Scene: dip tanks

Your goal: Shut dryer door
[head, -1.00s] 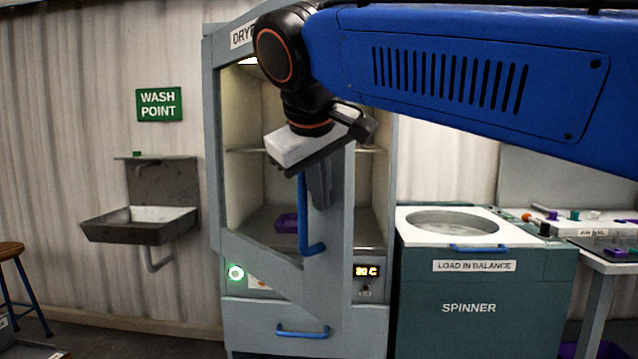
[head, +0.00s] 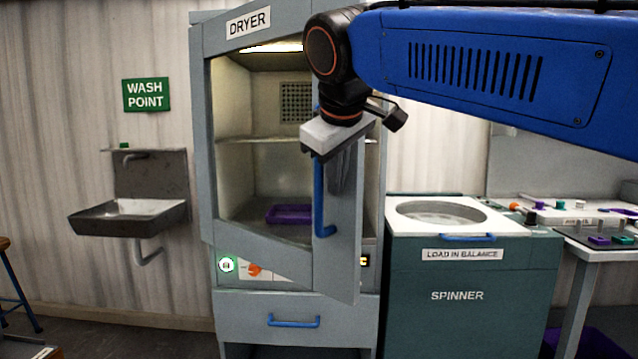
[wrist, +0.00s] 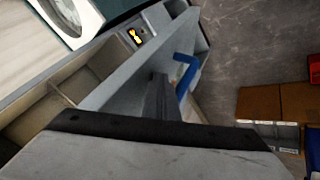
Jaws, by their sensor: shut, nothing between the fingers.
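The dryer (head: 201,150) is a tall grey cabinet with a lit interior. Its door (head: 346,265) stands partly open, swung out from the left side, with a blue upright handle (head: 320,205) near its free edge. My gripper (head: 343,180) is shut and empty, pointing down in front of the door beside the handle. In the wrist view the fingers (wrist: 160,98) are on the handle's side of the door (wrist: 130,75), close to the blue handle (wrist: 183,75). I cannot tell whether they touch the door.
A purple tray (head: 288,214) lies inside the dryer. A spinner (head: 460,280) stands just to the right, and a sink (head: 128,217) hangs on the wall to the left. Floor beside the door looks clear.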

